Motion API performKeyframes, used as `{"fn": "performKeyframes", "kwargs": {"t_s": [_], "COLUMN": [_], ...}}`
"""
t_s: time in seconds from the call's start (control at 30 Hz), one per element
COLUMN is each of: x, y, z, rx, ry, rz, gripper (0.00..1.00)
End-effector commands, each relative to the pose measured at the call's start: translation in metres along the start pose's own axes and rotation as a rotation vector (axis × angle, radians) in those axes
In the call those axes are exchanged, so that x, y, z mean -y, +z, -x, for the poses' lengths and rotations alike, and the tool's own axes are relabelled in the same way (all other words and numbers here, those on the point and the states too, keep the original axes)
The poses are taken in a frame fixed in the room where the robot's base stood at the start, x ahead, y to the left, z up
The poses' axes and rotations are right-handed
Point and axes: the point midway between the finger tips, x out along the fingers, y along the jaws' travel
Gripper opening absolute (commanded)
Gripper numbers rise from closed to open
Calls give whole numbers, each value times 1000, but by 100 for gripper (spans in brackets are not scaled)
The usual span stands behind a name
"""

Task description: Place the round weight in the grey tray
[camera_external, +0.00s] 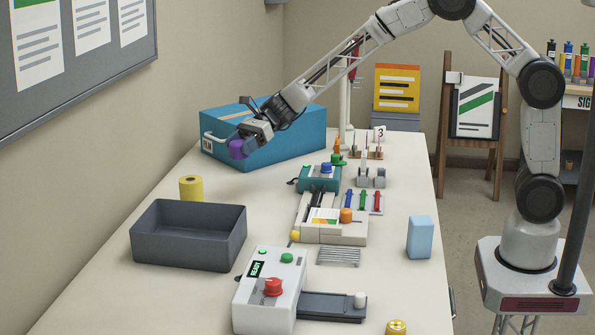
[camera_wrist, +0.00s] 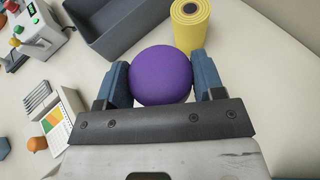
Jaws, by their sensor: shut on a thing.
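A purple round weight (camera_external: 237,149) is held in my gripper (camera_external: 244,146). In the wrist view the purple weight (camera_wrist: 160,75) sits between the two blue fingers of my gripper (camera_wrist: 161,84), which touch it on both sides. My gripper is in the air in front of the blue box, beyond the grey tray and a little to its right in the external view. The grey tray (camera_external: 185,249) stands on the table at the left, and looks empty. In the wrist view part of the tray (camera_wrist: 112,38) shows at the top, apart from the weight.
A yellow roll (camera_external: 191,188) stands behind the tray, close to it. The blue box (camera_external: 290,137) is at the back. A white machine with a red knob (camera_external: 268,295), a laminator-like device (camera_external: 330,232) and a light blue block (camera_external: 419,237) stand to the right.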

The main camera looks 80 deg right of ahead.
Motion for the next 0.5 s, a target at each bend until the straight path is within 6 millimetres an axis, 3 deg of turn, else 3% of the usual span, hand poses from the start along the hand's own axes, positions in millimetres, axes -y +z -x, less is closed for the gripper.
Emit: {"fn": "performKeyframes", "kwargs": {"t_s": [0.5], "x": [11], "y": [39], "z": [10], "rx": [9], "ry": [-246], "rz": [-99], "gripper": [27]}}
